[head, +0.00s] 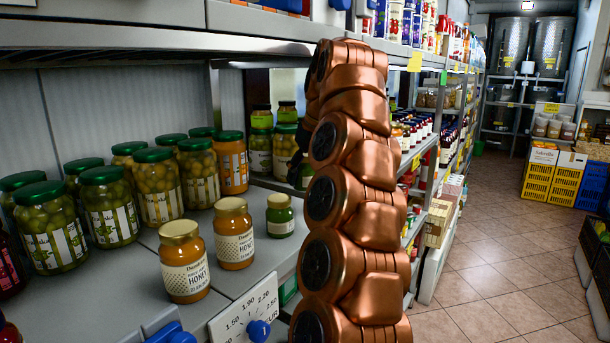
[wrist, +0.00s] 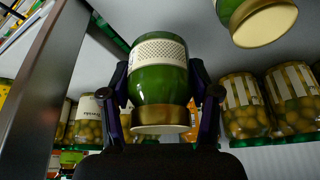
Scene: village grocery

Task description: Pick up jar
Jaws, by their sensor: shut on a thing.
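In the wrist view, which shows the shelf upside down, my gripper (wrist: 165,103) is shut on a green jar (wrist: 160,82) with a gold lid and a dotted white label. One finger lies on each side of the jar near its lid. I cannot tell whether its base touches the shelf.
Two honey jars (head: 185,262) (head: 234,233) stand left of the second green jar. Several olive jars (head: 110,206) with green lids line the shelf behind. An upper shelf (head: 150,35) hangs above. A price strip (head: 245,317) runs along the front edge. The tiled aisle (head: 490,270) at right is clear.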

